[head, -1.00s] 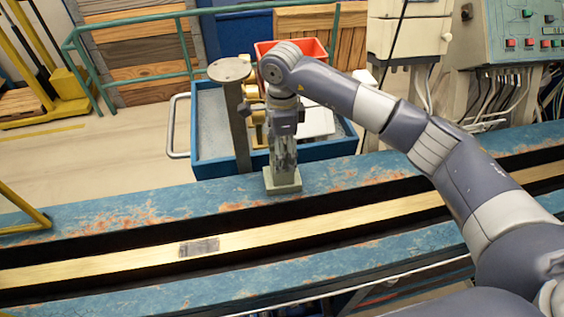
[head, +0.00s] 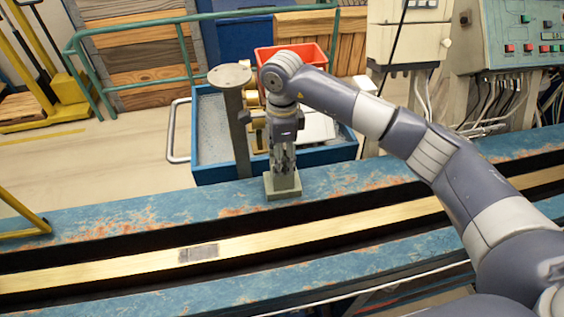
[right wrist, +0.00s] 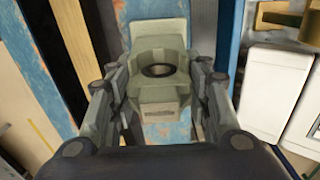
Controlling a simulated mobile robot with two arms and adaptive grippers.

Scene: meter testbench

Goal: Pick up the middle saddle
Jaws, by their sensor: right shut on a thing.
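The saddle is a grey-green block with a round bore and a square base (head: 283,191). It sits on the far blue beam, near its far edge, in the head view. It fills the middle of the right wrist view (right wrist: 160,98), where its bore faces the camera. My right gripper (head: 283,170) points down over it from above. Its two fingers (right wrist: 160,90) flank the saddle on both sides and are shut on it. The base appears to rest on the beam; I cannot see a gap under it. My left gripper is not in view.
The blue, rust-marked beam (head: 120,222) has a pale rail (head: 330,226) in front of it, with a dark plate (head: 198,253) on the rail. A round-topped post (head: 232,80) stands close left of my gripper. A blue cart (head: 215,172) stands behind.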

